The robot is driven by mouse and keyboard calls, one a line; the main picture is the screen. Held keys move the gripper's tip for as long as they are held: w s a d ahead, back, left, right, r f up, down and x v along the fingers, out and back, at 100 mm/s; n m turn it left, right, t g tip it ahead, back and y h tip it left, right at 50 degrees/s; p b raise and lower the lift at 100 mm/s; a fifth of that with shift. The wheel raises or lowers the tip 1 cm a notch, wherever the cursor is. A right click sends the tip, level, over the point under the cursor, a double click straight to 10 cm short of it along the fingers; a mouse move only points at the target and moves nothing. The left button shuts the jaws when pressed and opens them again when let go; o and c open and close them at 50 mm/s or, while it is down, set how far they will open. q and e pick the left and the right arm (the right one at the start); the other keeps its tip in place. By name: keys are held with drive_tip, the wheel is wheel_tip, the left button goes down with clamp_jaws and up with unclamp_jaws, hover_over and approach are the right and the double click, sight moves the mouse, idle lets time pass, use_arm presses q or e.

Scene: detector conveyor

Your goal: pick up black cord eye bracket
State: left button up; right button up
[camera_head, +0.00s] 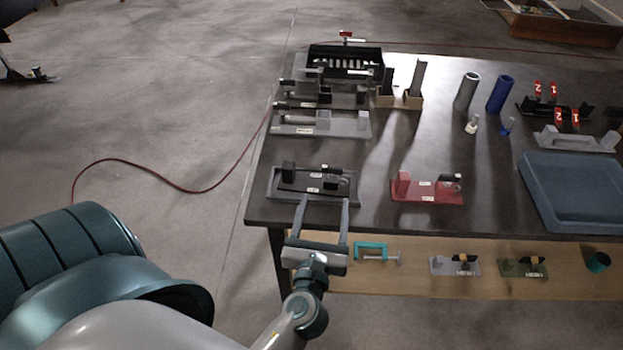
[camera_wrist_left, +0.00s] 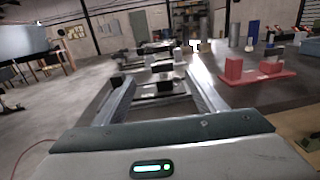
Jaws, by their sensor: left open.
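The black cord eye bracket (camera_head: 315,180) lies on a grey tray at the front left corner of the dark table. It has an upright block at its left, a bar across, and white labels. My left gripper (camera_head: 324,204) is open and empty at the tray's front edge, its two fingers pointing at the bracket. In the left wrist view the bracket (camera_wrist_left: 161,87) shows ahead between the spread fingers (camera_wrist_left: 161,92). I cannot tell whether the fingertips touch the tray. My right gripper is not in view.
A red bracket (camera_head: 428,188) stands to the right on the table (camera_head: 375,215). Grey fixtures (camera_head: 322,124) stand behind. A blue tray (camera_head: 575,190) is at the right. A lower wooden shelf (camera_head: 400,284) holds a teal clamp (camera_head: 371,251) and small brackets. The tabletop between the brackets is clear.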

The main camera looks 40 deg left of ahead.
sight(332, 168)
use_arm(q)
drive_tip(key=p+x, duration=0.3)
drive_tip(key=x, duration=0.8)
drive_tip(key=shift+w+a, duration=0.25)
drive_tip(key=shift+w, duration=0.2)
drive_tip(key=shift+w+a+p, duration=0.2)
drive_tip(key=shift+w+p, duration=0.2)
drive_tip(key=shift+w, duration=0.15)
drive_tip(key=x, duration=0.2)
drive_tip(key=p+x, duration=0.1)
drive_tip(key=x, duration=0.1)
drive_tip(key=shift+f, duration=0.3)
